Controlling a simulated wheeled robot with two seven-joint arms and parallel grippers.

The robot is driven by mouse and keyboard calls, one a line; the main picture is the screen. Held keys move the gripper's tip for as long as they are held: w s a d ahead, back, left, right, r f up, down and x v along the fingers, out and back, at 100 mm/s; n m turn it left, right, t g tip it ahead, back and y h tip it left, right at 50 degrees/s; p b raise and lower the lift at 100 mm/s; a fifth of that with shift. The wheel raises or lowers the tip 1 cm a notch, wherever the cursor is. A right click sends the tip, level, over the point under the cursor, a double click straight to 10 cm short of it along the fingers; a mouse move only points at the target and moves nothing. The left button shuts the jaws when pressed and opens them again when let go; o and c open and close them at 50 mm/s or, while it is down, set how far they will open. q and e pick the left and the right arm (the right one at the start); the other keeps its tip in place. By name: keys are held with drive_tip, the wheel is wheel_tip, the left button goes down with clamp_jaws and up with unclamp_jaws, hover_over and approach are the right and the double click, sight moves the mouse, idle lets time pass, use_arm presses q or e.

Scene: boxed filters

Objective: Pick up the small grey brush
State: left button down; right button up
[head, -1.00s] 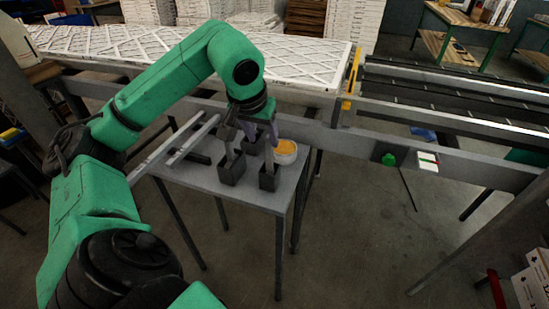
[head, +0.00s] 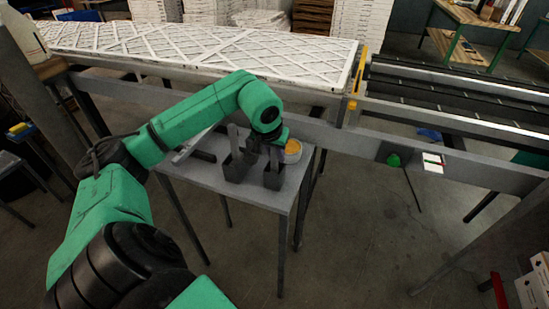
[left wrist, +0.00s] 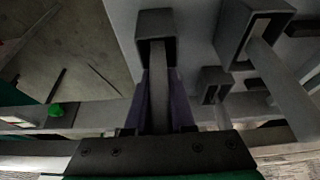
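Grey upright brush-like handles stand in dark square holders on a small grey table (head: 225,182). One dark holder (head: 273,178) is at the right; another (head: 238,170) is left of it. My left gripper (head: 272,152) is low over the right holder. In the left wrist view its two bluish fingers (left wrist: 160,85) lie close along both sides of a grey handle (left wrist: 160,62), which rises from that holder (left wrist: 141,25). Whether they grip it is unclear. A second handle (left wrist: 282,85) stands in the other holder (left wrist: 240,12). My right gripper is out of view.
A smaller dark holder (left wrist: 215,76) is close beside the gripper. A bowl with yellow contents (head: 292,149) stands behind the right holder. A grey rail (head: 340,140) runs behind the table, with a white filter (head: 200,50) beyond.

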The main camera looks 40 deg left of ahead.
use_arm(q)
drive_tip(key=shift+r, duration=0.25)
wheel_tip(320, 180, up, 20)
drive_tip(key=p, duration=0.4)
drive_tip(key=shift+f, duration=0.2)
drive_tip(key=shift+f, duration=0.1)
idle(1.1)
